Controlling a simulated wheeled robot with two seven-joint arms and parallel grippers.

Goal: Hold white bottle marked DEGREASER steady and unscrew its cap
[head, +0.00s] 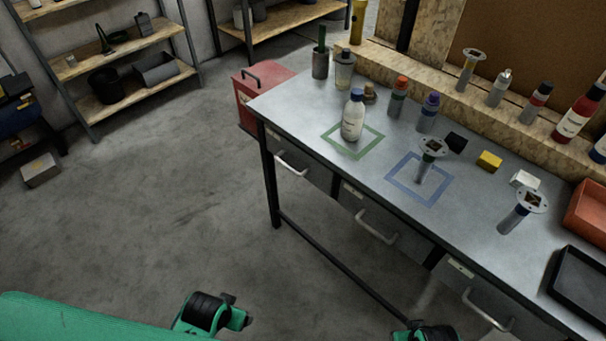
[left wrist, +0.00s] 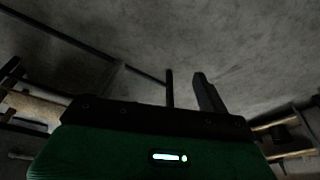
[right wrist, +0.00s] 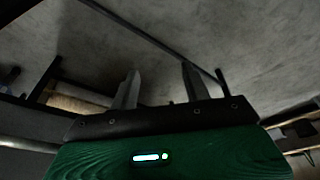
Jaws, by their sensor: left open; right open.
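The white bottle (head: 352,120) stands upright inside the green taped square (head: 372,151) on the grey workbench. It has a blue cap (head: 356,95) on top; the lettering on its label is too small to read. My left gripper (left wrist: 165,85) is open and empty in the left wrist view, facing bare floor. My right gripper (right wrist: 160,85) is open and empty in the right wrist view, also facing floor. Both are far from the bottle. In the head view only green and black parts of my arms show at the bottom edge, and no fingers can be made out.
Several bottles stand behind, including an orange-capped one (head: 398,97). A black tray (head: 583,290) lies at right. The floor before the bench is clear.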

